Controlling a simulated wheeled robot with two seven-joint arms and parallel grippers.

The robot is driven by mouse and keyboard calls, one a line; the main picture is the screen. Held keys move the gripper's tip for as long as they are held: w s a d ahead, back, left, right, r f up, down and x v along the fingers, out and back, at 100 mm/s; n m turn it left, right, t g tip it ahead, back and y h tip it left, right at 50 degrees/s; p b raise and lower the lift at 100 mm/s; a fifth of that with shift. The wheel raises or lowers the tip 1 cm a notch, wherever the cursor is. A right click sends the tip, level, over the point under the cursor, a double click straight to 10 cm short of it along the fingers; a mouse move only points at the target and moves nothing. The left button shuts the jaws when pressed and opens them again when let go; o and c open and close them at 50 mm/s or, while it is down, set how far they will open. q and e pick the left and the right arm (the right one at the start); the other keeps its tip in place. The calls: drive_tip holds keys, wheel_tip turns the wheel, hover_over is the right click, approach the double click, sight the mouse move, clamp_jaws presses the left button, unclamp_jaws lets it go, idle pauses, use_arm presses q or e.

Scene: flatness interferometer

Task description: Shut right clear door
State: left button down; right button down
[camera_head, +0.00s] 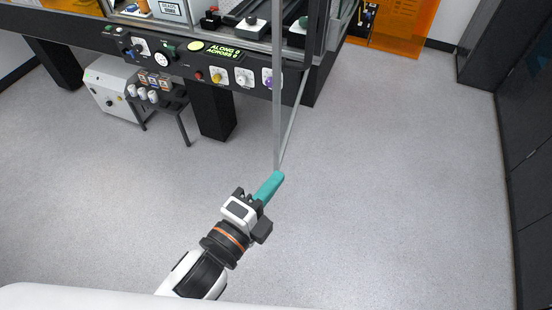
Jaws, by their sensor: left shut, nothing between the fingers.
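The right clear door (290,110) stands open, swung out from the front right of the bench toward me. It shows as a thin grey frame with a see-through pane; its top is cut off by the picture's upper edge. My left gripper (271,187) is shut and empty, with its teal fingers together. Their tips are at the lower near corner of the door frame in the picture; I cannot tell whether they touch it. My right gripper is not in view.
The dark bench front (215,70) carries several knobs and a lit "ALONG ACROSS" display (223,50). A small stand with cups (160,100) and a white box (112,88) are at left. Dark cabinets (528,130) line the right. The floor (400,180) right of the door is clear.

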sight(279, 145)
use_arm(q)
drive_tip(key=p+x, duration=0.3)
drive_tip(key=x, duration=0.7)
drive_tip(key=a, duration=0.1)
drive_tip(key=a+p, duration=0.1)
drive_tip(key=a, duration=0.2)
drive_tip(key=shift+w+a+f+p, duration=0.1)
drive_tip(key=shift+w+p, duration=0.2)
drive_tip(key=shift+p, duration=0.1)
